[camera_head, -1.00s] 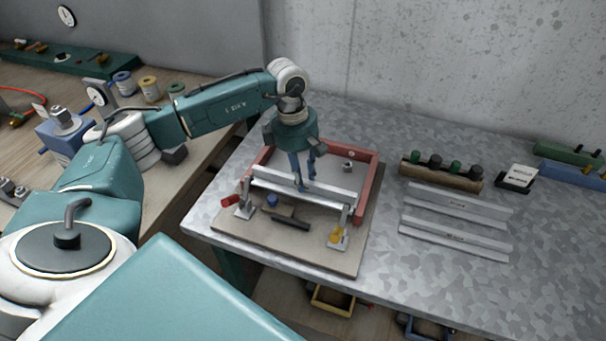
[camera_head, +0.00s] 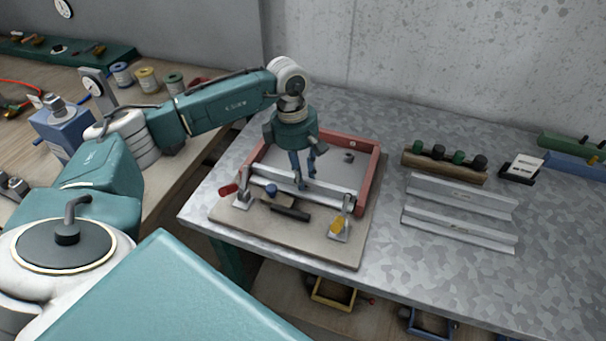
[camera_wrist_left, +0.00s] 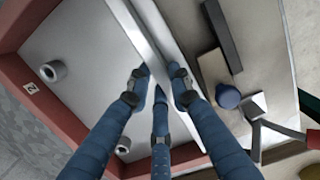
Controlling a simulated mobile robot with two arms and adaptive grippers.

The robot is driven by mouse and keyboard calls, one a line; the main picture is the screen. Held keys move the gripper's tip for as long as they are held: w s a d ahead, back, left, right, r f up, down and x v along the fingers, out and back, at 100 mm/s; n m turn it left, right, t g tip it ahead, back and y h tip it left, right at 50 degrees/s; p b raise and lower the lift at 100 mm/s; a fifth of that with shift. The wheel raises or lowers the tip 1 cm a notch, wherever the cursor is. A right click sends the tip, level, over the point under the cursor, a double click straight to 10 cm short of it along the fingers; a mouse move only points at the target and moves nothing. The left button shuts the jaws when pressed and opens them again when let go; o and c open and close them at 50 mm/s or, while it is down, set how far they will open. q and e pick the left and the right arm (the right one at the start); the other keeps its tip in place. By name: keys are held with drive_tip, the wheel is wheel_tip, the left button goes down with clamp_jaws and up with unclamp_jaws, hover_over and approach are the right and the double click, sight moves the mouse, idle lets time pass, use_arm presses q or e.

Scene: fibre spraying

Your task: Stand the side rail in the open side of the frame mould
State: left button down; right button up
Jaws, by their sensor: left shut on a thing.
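The frame mould (camera_head: 369,178) has red walls on its back and sides, and its near side is open. My left gripper (camera_head: 303,184) reaches down from above and is shut on the silver side rail (camera_head: 333,196), near the rail's middle. The rail lies along the open near side, between the ends of the red side walls. In the left wrist view, the fingers (camera_wrist_left: 165,80) sit on both sides of the rail (camera_wrist_left: 152,25). I cannot tell whether its lower edge touches the board. My right gripper is not in view.
On the board (camera_head: 310,247), a red-handled clamp (camera_head: 229,190) stands left and a yellow-handled clamp (camera_head: 338,226) right, close before the rail. A blue knob (camera_head: 271,190) and a dark bar (camera_head: 290,213) lie between them. Loose metal strips (camera_head: 458,232) and a wooden block (camera_head: 443,168) lie right.

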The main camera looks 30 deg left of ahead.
use_arm(q)
drive_tip(key=shift+f, duration=0.1)
drive_tip(key=c, duration=1.5)
unclamp_jaws()
